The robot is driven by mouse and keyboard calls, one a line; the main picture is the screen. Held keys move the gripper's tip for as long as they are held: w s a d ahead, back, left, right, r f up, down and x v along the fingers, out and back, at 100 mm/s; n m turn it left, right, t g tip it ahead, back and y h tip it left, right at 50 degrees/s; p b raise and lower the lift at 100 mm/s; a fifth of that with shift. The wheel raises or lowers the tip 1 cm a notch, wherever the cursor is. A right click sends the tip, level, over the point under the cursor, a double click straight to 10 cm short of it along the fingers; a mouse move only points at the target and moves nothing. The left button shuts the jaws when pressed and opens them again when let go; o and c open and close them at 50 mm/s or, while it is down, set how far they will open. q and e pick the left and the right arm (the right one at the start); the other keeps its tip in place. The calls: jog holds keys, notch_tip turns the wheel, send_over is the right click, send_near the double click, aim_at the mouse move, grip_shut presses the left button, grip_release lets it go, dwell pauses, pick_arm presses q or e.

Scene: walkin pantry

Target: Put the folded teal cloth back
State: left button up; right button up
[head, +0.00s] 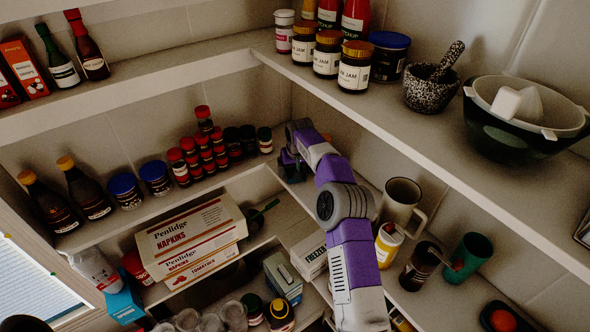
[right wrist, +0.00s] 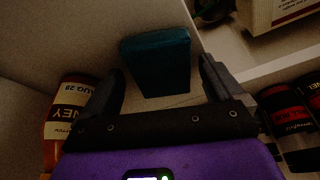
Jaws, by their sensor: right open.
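The folded teal cloth (right wrist: 157,62) shows in the right wrist view as a dark teal block in the shelf corner. It lies ahead of my right gripper (right wrist: 162,76), between the lines of its two open fingers. I cannot tell whether either finger touches it. In the head view my right arm reaches into the back corner of the middle shelf, and its gripper (head: 290,166) hides the cloth there. My left gripper is not in view.
A honey jar (right wrist: 68,118) stands close left of the right gripper, and dark red-labelled jars (right wrist: 290,118) are close right. In the head view, small spice jars (head: 206,150) stand left of the gripper. The upper shelf (head: 420,130) overhangs my arm. A mug (head: 402,200) stands right of it.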

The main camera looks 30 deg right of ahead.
jog(key=v, duration=1.1)
jog(key=shift+r+b, duration=0.35)
jog(key=shift+r, duration=0.05)
jog(key=shift+s+a, duration=0.1)
